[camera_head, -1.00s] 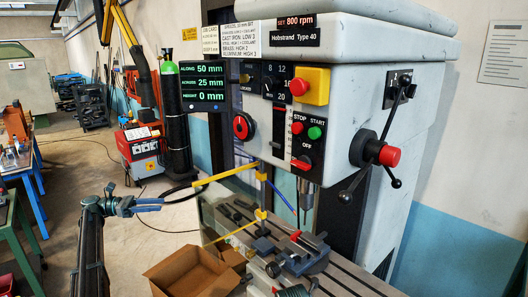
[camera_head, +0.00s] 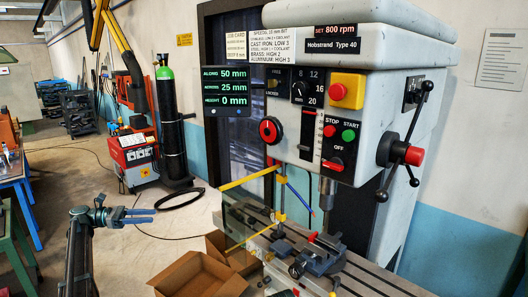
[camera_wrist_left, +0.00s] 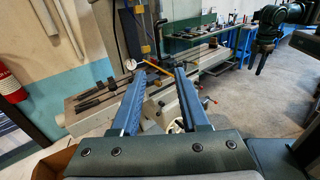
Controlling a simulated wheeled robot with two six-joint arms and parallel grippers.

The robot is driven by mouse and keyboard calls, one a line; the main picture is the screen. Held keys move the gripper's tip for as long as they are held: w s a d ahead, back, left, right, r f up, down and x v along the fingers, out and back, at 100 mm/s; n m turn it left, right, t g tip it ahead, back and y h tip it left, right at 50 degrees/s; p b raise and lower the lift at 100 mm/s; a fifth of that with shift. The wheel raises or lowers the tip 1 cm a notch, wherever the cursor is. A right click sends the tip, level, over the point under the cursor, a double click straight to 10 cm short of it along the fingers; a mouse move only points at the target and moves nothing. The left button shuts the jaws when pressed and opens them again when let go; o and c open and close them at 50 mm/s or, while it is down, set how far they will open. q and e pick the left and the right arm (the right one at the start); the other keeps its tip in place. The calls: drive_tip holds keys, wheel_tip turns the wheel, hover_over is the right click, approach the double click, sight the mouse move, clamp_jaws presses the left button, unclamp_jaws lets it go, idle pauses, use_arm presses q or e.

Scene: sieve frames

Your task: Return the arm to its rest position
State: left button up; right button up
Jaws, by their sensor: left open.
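My left gripper (camera_head: 153,215) is at the left in the head view, its arm rising from the bottom edge. Its two blue fingers are apart and point right, toward the drill press. In the left wrist view the gripper (camera_wrist_left: 164,72) is open, with nothing between the fingers. It is clear of the machine and boxes in the head view.
The drill press (camera_head: 350,95) stands at the right, with a vise (camera_head: 318,254) on its slotted table (camera_head: 378,282). A cardboard box (camera_head: 190,277) lies open in front. A red welding unit (camera_head: 134,157) and gas cylinder (camera_head: 170,120) stand behind. Floor left of the gripper is partly clear.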

use_arm(q)
drive_tip(key=s+d+f+m+g+y, duration=0.25)
drive_tip(key=s+d+f, duration=0.25)
drive_tip(key=d, duration=0.5)
drive_tip(key=s+d+f+m+g+y, duration=0.1)
drive_tip(key=s+d+f+m+y, duration=0.25)
drive_tip(key=d, duration=0.65)
drive_tip(key=s+d+f+m+g+y, duration=0.1)
drive_tip(key=s+d+f+m+y, duration=0.15)
drive_tip(key=s+d+f, duration=0.55)
drive_tip(key=s+d+f+m+y, duration=0.2)
drive_tip(key=s+d+m+y, duration=0.1)
drive_tip(key=s+m+y, duration=0.2)
drive_tip(key=s+d+f+m+t+y, duration=0.1)
drive_tip(key=s+d+f+m+y, duration=0.2)
drive_tip(key=s+m, duration=0.7)
drive_tip(key=s+y, duration=0.2)
drive_tip(key=s, duration=0.1)
drive_tip(key=shift+s+d+b, duration=0.2)
drive_tip(key=shift+s+b, duration=0.15)
drive_tip(key=shift+s, duration=0.05)
drive_tip(key=shift+w+a+t, duration=0.1)
drive_tip(key=shift+t, duration=0.15)
